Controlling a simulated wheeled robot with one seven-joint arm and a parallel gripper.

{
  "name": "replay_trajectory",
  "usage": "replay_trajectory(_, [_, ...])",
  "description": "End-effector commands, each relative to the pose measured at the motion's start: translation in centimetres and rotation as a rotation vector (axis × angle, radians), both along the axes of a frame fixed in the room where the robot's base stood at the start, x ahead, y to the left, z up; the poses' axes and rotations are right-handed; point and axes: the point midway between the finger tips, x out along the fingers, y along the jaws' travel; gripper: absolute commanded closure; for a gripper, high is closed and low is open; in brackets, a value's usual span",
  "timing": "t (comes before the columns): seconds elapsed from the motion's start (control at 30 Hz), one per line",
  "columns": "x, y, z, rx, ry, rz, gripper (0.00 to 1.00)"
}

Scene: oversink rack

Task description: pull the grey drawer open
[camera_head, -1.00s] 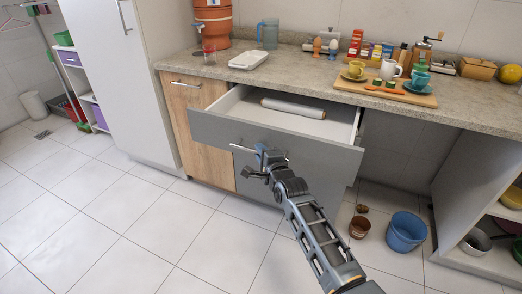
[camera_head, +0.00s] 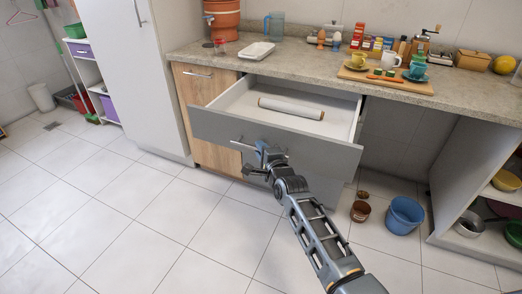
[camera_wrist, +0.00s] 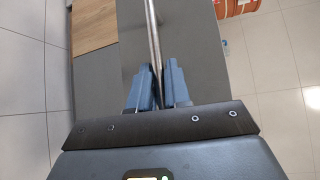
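The grey drawer (camera_head: 325,156) under the counter stands well open, with its white inside showing and a long white roll (camera_head: 290,108) lying in it. Its metal bar handle (camera_head: 238,145) runs across the front. My gripper (camera_head: 262,150) is at the middle of this handle. In the wrist view the handle (camera_wrist: 152,30) passes between the two blue fingers of my gripper (camera_wrist: 158,82), which are closed about it. The grey drawer front (camera_wrist: 193,45) shows behind the bar. The exact finger contact is hard to see.
A wooden cabinet door (camera_head: 205,125) is left of the drawer. A blue bucket (camera_head: 403,215) and a brown pot (camera_head: 360,211) stand on the floor to the right, by an open shelf unit. The counter (camera_head: 330,75) holds a wooden board with cups. The tiled floor at the front left is clear.

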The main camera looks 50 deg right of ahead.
Motion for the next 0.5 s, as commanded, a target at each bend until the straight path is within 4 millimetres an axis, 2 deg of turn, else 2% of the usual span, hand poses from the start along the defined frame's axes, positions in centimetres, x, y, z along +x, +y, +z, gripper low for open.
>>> replay_trajectory(0.03, [-0.03,0.0,-0.11,0.001,0.002,0.0,0.8])
replay_trajectory(0.2, [-0.02,0.01,-0.07,0.0,0.001,0.0,0.64])
replay_trajectory(0.5, [-0.21,0.15,0.07,0.0,0.001,0.0,0.64])
